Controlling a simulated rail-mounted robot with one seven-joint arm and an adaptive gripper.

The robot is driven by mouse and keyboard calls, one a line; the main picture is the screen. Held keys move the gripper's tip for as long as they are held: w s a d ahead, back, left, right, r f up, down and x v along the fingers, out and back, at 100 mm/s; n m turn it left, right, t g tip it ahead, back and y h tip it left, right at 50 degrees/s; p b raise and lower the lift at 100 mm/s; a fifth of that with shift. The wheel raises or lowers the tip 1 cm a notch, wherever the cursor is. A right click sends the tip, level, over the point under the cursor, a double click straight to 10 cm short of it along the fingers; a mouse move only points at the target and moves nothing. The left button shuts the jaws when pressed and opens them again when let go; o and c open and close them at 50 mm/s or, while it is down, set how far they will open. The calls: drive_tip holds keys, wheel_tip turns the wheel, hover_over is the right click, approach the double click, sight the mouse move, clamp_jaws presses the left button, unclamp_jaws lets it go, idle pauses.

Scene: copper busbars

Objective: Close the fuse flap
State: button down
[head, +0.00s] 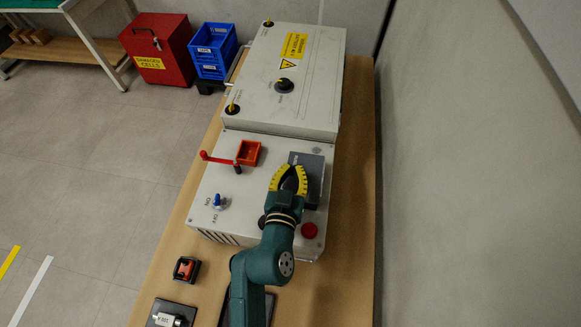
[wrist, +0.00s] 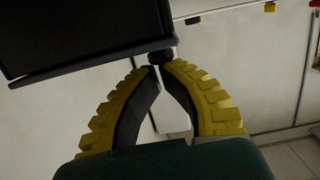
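The fuse flap (head: 314,176) is a dark grey panel on the right side of the light-grey control box, partly hidden by my gripper in the head view. In the wrist view a dark panel with a grey rim (wrist: 85,32), apparently the flap, fills the upper left and looks tilted. A small dark round knob (wrist: 160,57) sits by its lower edge, right at my fingertips. My gripper (head: 291,169) is at the flap's left side. Its yellow-and-black fingers (wrist: 163,67) converge and nearly meet at the tips, with nothing visibly held. I cannot tell whether they touch the flap or knob.
A larger grey cabinet (head: 300,105) stands behind. The wooden table (head: 350,200) has clear room at right, beside the wall.

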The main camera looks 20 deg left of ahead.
sight(292, 180)
wheel_tip(292, 180, up, 5)
drive_tip(key=p, duration=0.4)
drive_tip(key=shift+s+r+p, duration=0.15)
drive_tip(key=shift+r+p, duration=0.05)
drive_tip(key=shift+p, duration=0.15)
drive_tip(key=f+v, duration=0.1)
drive_tip(key=v, duration=0.8)
drive_tip(key=shift+s+b, duration=0.3)
drive_tip(key=shift+s, duration=0.25)
drive_tip(key=shift+d+f, duration=0.1)
